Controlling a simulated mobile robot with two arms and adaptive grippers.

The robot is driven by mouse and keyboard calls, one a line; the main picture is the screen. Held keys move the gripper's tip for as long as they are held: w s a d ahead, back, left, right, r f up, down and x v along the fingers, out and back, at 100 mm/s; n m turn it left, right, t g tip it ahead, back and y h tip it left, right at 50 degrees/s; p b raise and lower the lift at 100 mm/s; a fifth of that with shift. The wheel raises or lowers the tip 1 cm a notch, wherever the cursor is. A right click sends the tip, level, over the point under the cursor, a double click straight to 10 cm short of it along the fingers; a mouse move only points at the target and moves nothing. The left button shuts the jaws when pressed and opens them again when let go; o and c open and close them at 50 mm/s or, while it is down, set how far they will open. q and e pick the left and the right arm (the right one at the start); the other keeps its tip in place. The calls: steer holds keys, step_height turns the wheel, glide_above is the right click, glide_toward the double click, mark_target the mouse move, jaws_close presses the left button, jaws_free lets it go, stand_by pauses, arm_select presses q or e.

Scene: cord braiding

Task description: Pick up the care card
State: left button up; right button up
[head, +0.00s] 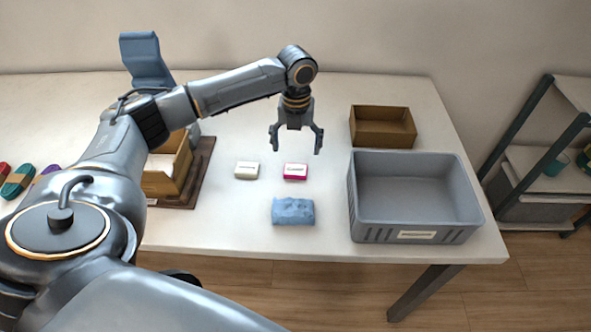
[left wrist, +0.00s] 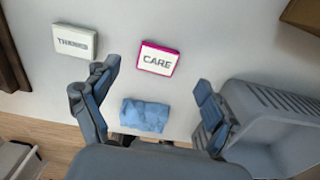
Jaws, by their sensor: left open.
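The care card (head: 295,171) is a small white block with a pink edge, lying flat on the table. In the left wrist view the care card (left wrist: 157,58) reads "CARE" and lies beyond the fingertips, roughly between them. My left gripper (head: 297,140) is open and empty, pointing down above the table, just behind and above the card in the head view. Its two fingers also show spread apart in the left wrist view (left wrist: 155,82). My right gripper is in neither view.
A white "THANKS" card (head: 247,170) lies left of the care card. A blue crumpled cloth-like bundle (head: 293,211) lies in front. A grey crate (head: 400,234) and an open brown box (head: 383,138) stand to the right. A wooden holder (head: 205,165) stands left.

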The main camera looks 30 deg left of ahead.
mark_target(296, 167)
arm_select(q)
steer(key=shift+w+a+f, duration=0.1)
steer(key=shift+f, duration=0.6)
steer(key=f, duration=0.4)
steer(key=shift+s+f+p, duration=0.15)
steer(key=shift+s+p, duration=0.05)
steer(key=shift+p, duration=0.2)
steer(key=shift+f, duration=0.35)
steer(key=shift+r, duration=0.1)
steer(key=c, duration=0.9)
steer(key=shift+o, duration=0.2)
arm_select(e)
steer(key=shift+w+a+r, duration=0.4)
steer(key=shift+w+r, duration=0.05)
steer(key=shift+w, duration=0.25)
